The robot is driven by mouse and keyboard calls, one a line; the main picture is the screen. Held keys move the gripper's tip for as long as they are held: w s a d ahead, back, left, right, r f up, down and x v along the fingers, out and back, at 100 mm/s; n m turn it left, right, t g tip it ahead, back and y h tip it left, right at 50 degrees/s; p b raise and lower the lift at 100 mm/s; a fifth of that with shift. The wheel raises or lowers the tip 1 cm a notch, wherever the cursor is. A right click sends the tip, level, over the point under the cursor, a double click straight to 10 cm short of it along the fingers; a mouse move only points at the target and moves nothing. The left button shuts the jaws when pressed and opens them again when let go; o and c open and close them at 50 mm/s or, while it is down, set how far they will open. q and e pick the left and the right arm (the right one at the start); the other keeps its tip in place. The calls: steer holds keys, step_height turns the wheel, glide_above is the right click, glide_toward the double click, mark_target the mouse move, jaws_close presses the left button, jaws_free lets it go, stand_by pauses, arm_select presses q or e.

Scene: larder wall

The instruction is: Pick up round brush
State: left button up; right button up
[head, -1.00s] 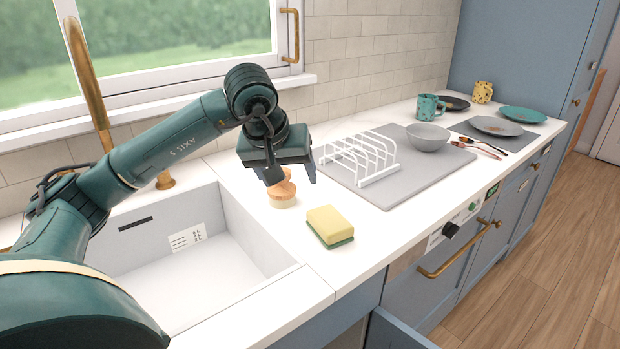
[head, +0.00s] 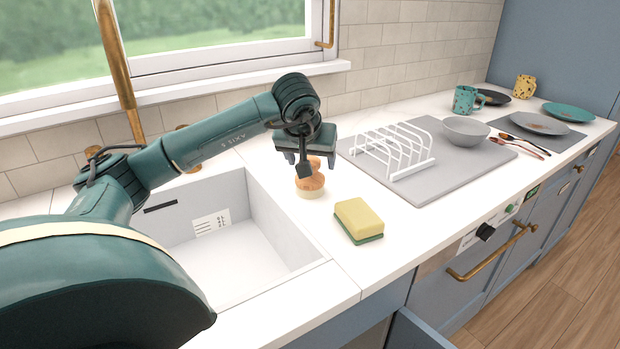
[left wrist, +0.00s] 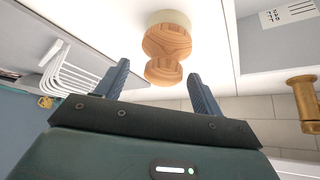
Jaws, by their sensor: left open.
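The round brush (head: 309,184) stands upright on the white worktop beside the sink, with a wooden knob and body over a pale bristle base. In the left wrist view the brush (left wrist: 168,42) is ahead of the fingers, its knob nearest the gap between them. My left gripper (head: 304,170) is open and empty, just above and behind the brush; one finger overlaps part of the knob in the head view. In the left wrist view the left gripper's fingers (left wrist: 160,85) are spread apart, not touching the brush. My right gripper is not in view.
A yellow and green sponge (head: 358,220) lies right of the brush. A white dish rack (head: 392,150) stands on a grey mat (head: 450,178) further right, with a bowl (head: 466,130). The sink (head: 250,262) opens to the left, with a brass tap (head: 119,70) behind.

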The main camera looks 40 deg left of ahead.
arm_select(q)
steer(key=x, duration=0.4)
steer(key=shift+a, duration=0.2)
steer(key=shift+s, duration=0.1)
steer(key=shift+c, duration=0.5)
steer(key=shift+r, duration=0.1)
steer(key=c, duration=1)
